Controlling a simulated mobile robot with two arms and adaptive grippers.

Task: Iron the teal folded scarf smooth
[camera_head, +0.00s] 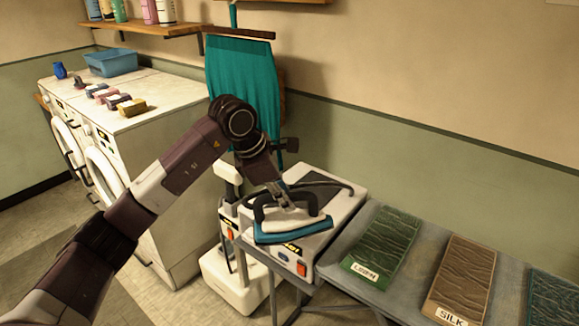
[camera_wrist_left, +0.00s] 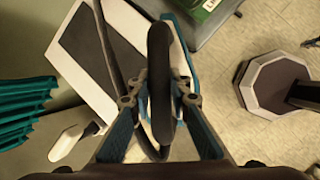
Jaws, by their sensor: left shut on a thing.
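The teal folded scarf (camera_head: 553,300) lies wrinkled at the right end of the grey ironing board (camera_head: 338,268), cut off by the head view's right edge. The iron, with a white body, blue lower edge (camera_head: 292,234) and dark handle, is at the white steam station (camera_head: 335,199). My left gripper (camera_head: 288,204) is shut on the iron's handle, which lies between its fingers in the left wrist view (camera_wrist_left: 158,90). I cannot tell whether the iron touches the station. My right gripper is not in view.
Wrinkled green cloth labelled LINEN (camera_head: 384,240) and brown cloth labelled SILK (camera_head: 463,278) lie between the station and the scarf. A teal garment (camera_head: 243,80) hangs behind my left arm. White washing machines (camera_head: 150,110) stand at the left. A dark cord (camera_head: 325,184) crosses the station.

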